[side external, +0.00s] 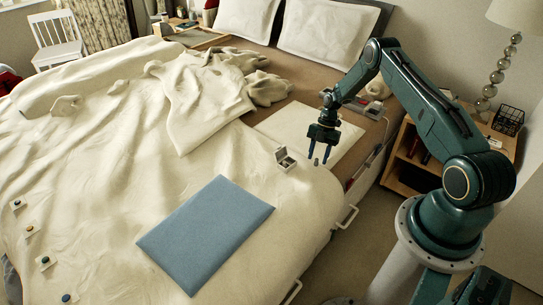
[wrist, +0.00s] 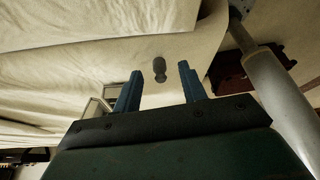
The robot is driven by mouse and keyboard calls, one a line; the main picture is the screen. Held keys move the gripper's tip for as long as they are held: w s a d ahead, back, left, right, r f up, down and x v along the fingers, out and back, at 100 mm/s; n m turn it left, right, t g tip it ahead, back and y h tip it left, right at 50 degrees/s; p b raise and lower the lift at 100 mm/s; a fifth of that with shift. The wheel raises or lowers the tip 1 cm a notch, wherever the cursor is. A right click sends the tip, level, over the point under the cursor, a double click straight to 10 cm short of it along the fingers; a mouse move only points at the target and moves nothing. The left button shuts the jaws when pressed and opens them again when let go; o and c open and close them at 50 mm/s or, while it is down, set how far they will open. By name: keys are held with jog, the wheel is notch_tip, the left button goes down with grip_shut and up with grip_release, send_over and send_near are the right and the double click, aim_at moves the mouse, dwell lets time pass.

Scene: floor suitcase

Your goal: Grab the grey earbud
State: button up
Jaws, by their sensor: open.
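The grey earbud (wrist: 159,69) is a small dark grey piece with a rounded top and a narrower lower part. In the wrist view it lies just beyond my fingertips, lined up with the gap between them. In the side view the earbud (side external: 316,162) shows as a small grey speck just below my fingers, on the pale bedding. My gripper (side external: 319,154) points down above the bed's right side; its two blue fingers are apart with nothing between them. The fingers of my gripper (wrist: 160,79) also show in the wrist view. Whether they touch the earbud cannot be told.
A small open white box (side external: 285,160) with dark contents stands left of my gripper. It partly shows in the wrist view (wrist: 96,106). A blue flat pad (side external: 205,232) lies on the bed. Several small squares with dark pieces (side external: 45,262) lie far left. A wooden nightstand (side external: 415,165) stands right.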

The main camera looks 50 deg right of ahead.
jog(key=shift+a+f, duration=0.25)
jog(key=shift+f, duration=0.35)
grip_shut()
